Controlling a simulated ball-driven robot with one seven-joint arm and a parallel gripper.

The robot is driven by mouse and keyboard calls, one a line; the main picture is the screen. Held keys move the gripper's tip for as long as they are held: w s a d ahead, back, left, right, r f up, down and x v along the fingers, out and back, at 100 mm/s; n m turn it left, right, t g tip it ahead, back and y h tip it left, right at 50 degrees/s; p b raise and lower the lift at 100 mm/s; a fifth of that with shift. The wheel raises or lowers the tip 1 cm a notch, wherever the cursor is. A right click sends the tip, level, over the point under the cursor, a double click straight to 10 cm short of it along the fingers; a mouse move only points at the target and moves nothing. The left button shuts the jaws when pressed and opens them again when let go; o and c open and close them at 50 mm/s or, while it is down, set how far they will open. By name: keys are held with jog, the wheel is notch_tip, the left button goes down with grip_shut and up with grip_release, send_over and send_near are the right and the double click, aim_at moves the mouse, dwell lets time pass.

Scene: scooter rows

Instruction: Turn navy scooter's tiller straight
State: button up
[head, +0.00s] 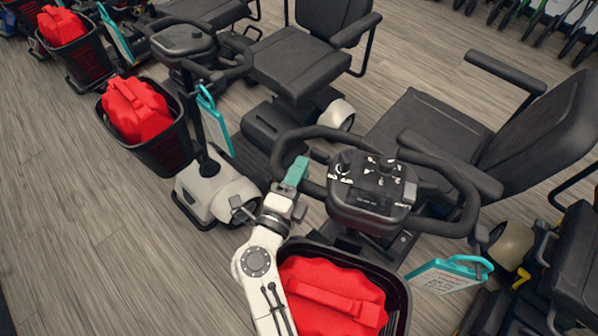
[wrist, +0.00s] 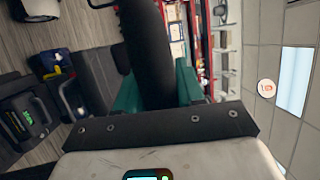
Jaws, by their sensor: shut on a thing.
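The nearest scooter's tiller (head: 368,190) has a dark control console with knobs and a small display. Its black loop handlebar (head: 452,178) spreads to both sides, with a grey seat (head: 430,125) behind. I see no clear navy paint on this scooter. My gripper (head: 297,172) has teal fingers and is shut on the left side of the handlebar. In the wrist view the black bar (wrist: 148,45) runs between the teal fingers (wrist: 155,92). The steering column under the console is mostly hidden.
A black basket (head: 402,290) with a red bag (head: 330,298) sits in front of the tiller, close to my arm. A teal-edged tag (head: 447,275) hangs at right. Another scooter (head: 215,190) stands close at left with its own basket. Open wood floor (head: 90,230) lies at left.

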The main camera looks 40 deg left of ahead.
grip_shut()
jog(key=shift+w, duration=0.1)
